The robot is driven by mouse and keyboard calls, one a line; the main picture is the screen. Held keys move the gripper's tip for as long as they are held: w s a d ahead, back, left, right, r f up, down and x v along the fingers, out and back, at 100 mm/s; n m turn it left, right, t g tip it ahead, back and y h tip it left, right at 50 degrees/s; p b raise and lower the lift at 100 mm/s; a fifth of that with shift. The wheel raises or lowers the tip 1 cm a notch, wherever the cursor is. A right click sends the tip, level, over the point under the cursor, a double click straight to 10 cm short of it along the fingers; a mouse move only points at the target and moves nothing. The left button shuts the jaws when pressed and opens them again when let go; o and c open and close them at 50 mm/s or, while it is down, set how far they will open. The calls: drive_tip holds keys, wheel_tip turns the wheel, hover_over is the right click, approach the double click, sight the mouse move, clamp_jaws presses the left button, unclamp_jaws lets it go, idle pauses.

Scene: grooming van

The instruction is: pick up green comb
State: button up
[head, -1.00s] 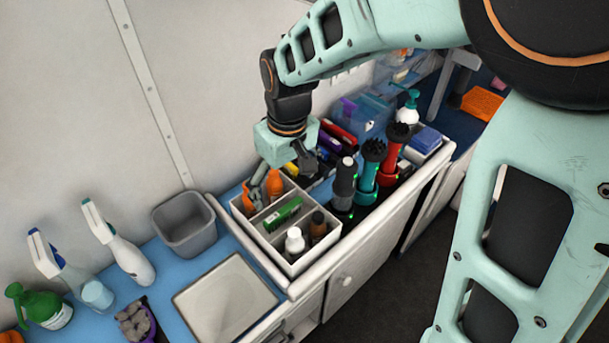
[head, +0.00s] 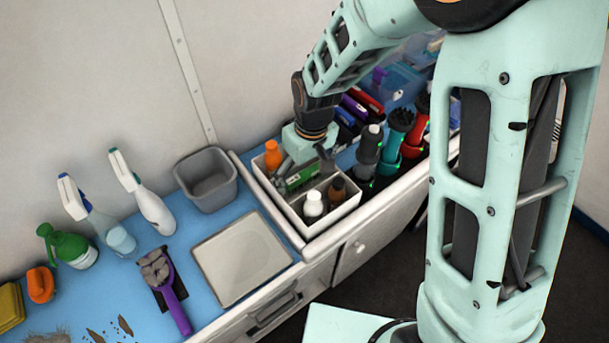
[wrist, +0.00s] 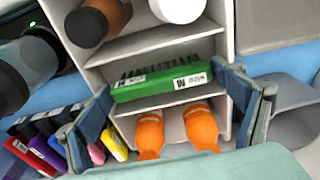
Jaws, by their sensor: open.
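The green comb (head: 299,179) lies in the middle compartment of a white divided caddy (head: 318,226), partly hidden by my gripper in the head view. In the wrist view the green comb (wrist: 163,84) lies across the picture, its dark bristles or teeth toward the top and a white label on its side. My gripper (head: 304,171) is open and low over the caddy. In the wrist view the fingers of my gripper (wrist: 168,84) stand apart near either end of the comb, with nothing held between them.
Two orange bottles (wrist: 174,128) stand in the compartment beside the comb. A white-capped bottle (head: 313,204) and a brown bottle (head: 337,190) share another compartment. Clippers (head: 369,147) stand to the right. A grey bin (head: 206,181) is left of the caddy.

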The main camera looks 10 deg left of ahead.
sight(304, 171)
drive_tip(key=c, duration=0.7)
drive_tip(key=shift+r+p, duration=0.55)
drive_tip(key=shift+r, duration=0.15)
wheel_tip(304, 171, up, 2)
drive_tip(key=shift+r+p, duration=0.15)
drive_tip(key=shift+p, duration=0.7)
drive_tip(key=s+r+p, duration=0.5)
drive_tip(key=s+r, duration=0.4)
drive_tip(key=s, duration=0.5)
drive_tip(key=shift+d+r, duration=0.2)
drive_tip(key=shift+d, duration=0.2)
